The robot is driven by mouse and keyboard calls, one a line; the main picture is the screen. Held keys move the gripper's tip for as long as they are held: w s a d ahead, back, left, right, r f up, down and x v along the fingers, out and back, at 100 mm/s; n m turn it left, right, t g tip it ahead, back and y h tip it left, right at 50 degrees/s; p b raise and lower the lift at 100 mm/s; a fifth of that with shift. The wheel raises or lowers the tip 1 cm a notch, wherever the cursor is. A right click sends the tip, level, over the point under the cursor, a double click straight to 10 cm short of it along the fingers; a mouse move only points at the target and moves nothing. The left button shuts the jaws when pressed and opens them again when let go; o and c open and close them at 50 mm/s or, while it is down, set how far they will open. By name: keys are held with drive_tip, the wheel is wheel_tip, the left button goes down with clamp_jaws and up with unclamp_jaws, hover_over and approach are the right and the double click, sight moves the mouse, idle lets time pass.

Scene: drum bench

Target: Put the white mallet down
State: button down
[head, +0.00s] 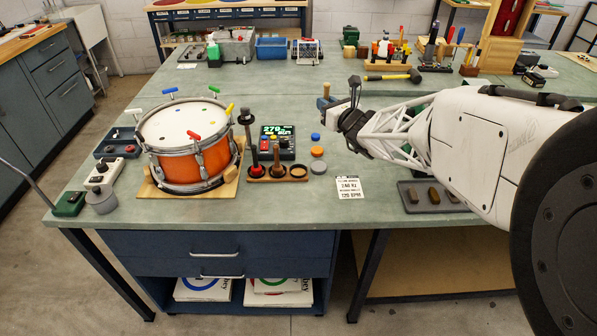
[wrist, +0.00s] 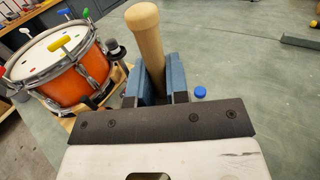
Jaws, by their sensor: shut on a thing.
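My gripper (wrist: 153,85) is shut on a pale wooden handle (wrist: 146,38), which rises between its two blue fingers in the wrist view. I take this to be the white mallet, but no white head shows. In the head view my gripper (head: 328,103) is above the bench, right of the drum (head: 186,145), with only a small bit of wood visible at it. A wooden rack (head: 277,179) stands right of the drum. It holds a dark-headed mallet (head: 247,118) at its left and a shorter brown piece (head: 277,158) in its middle. Its right hollow (head: 298,172) looks empty.
A meter with a lit display (head: 277,142) stands behind the rack. A printed card (head: 349,189) lies in front. A dark tray (head: 436,197) lies under my arm. Bare bench lies around the card.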

drive_tip(key=s+a+f+n+g+y, duration=0.1)
drive_tip(key=s+a+f+y, duration=0.1)
drive_tip(key=s+f, duration=0.4)
drive_tip(key=s+a+f+n+g+y, duration=0.1)
drive_tip(key=s+f, duration=0.5)
drive_tip(key=s, duration=0.7)
drive_tip(key=shift+s+a+f+n+g+y, duration=0.2)
drive_tip(key=shift+s+a+n+g+y, duration=0.2)
drive_tip(key=shift+a+n+g, duration=0.15)
drive_tip(key=w+a, duration=0.1)
drive_tip(key=w, duration=0.4)
drive_tip(key=w+a+f, duration=0.1)
drive_tip(key=w, duration=0.4)
drive_tip(key=w+a, duration=0.1)
drive_tip(key=w, duration=0.4)
drive_tip(key=shift+w+a+f, duration=0.25)
drive_tip(key=shift+w+a, duration=0.05)
drive_tip(key=shift+w, duration=0.05)
drive_tip(key=shift+f, duration=1.75)
drive_tip(key=shift+f, duration=0.1)
drive_tip(key=c, duration=1.1)
unclamp_jaws()
